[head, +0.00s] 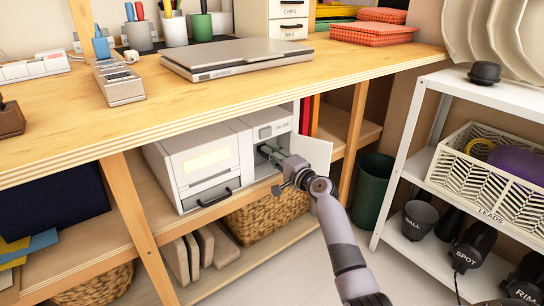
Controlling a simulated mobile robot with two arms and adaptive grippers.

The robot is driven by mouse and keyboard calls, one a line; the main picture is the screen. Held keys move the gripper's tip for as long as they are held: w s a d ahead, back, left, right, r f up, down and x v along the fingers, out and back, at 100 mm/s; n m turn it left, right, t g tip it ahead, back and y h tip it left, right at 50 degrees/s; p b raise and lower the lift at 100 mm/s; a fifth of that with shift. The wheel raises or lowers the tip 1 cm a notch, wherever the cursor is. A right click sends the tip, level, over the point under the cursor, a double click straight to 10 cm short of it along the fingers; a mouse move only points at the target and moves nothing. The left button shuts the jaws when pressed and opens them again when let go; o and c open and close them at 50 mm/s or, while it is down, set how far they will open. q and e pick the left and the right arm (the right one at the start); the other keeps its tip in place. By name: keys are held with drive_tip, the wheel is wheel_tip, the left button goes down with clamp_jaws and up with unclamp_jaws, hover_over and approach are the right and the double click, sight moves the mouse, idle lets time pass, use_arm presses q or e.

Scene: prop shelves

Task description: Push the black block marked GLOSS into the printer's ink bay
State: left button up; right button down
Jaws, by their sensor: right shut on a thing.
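The white printer (190,150) stands on the shelf under the desk. Its ink bay (262,138) is at the right end of its front, with a white flap (318,150) standing open on the right. My right gripper (272,155) reaches in from the lower right, its fingertips at the bay opening. It is shut on a dark thing at the opening, which looks to be the black block; the fingers and the bay hide most of it, and no GLOSS marking is readable. I cannot tell how deep it sits. My left gripper is not in view.
The wooden desktop (120,128) overhangs the printer closely. A wicker basket (270,215) sits below. A dark green bin (373,190) and a white rack (420,90) with a LEADS basket (490,212) stand to the right. Bare floor lies around my right arm.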

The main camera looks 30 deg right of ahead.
drive_tip(key=shift+w+a+b, duration=0.1)
drive_tip(key=shift+w+b, duration=0.4)
drive_tip(key=shift+w, duration=0.5)
idle(2.1)
drive_tip(key=shift+w+r, duration=0.15)
drive_tip(key=shift+r, duration=0.05)
idle(1.1)
drive_tip(key=c, duration=1.5)
unclamp_jaws()
drive_tip(key=shift+w+f, duration=0.1)
drive_tip(key=shift+w, duration=0.05)
drive_tip(key=shift+o, duration=1)
drive_tip(key=shift+f, duration=0.1)
drive_tip(key=shift+o, duration=0.5)
drive_tip(key=o, duration=0.6)
drive_tip(key=shift+c, duration=0.2)
drive_tip(key=shift+s+p, duration=0.6)
drive_tip(key=shift+s, duration=0.9)
